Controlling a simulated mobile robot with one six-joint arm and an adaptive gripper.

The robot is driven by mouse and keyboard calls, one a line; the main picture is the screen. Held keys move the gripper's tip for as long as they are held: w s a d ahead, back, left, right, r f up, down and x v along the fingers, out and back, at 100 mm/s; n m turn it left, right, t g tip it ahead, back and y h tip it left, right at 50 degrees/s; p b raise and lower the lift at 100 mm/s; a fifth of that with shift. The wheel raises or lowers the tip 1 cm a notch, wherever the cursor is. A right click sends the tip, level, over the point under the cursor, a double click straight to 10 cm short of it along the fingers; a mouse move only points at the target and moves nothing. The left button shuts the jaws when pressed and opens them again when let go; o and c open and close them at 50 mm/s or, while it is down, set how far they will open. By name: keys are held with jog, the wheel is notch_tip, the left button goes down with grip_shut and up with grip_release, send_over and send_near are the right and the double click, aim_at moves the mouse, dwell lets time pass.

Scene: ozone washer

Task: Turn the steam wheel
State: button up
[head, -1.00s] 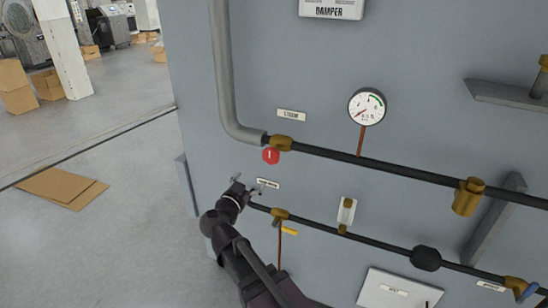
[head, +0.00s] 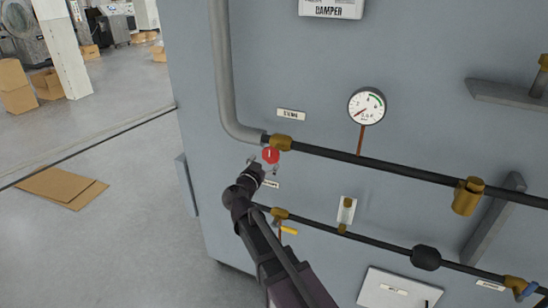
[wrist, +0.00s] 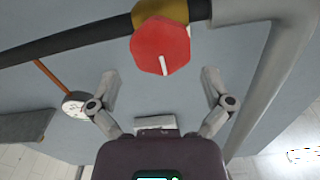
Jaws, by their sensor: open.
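The steam wheel is a small red knob (head: 271,155) on a brass valve (head: 282,142) under the "STEAM" label (head: 291,114). In the wrist view the red wheel (wrist: 160,46) shows large, with a white mark on its face, below the brass fitting (wrist: 160,12). My gripper (head: 263,165) is just below the wheel in the head view. In the wrist view my gripper (wrist: 163,88) has its two fingers spread wide, with the wheel ahead of and between them. No contact shows. The fingers are empty.
A black pipe (head: 400,175) runs right from the valve, and a grey pipe (head: 222,70) rises from it. A pressure gauge (head: 367,107) sits to the right. A lower pipe has a yellow-handled valve (head: 289,230). Flat cardboard (head: 62,188) lies on the floor at left.

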aim_at(270, 157)
jog(key=shift+x, duration=1.95)
jog(key=shift+s, duration=0.1)
jog(key=c, duration=0.8)
jog(key=shift+o, duration=0.2)
jog(key=shift+d, duration=0.25)
jog(key=shift+a, duration=0.15)
jog(key=shift+c, duration=0.4)
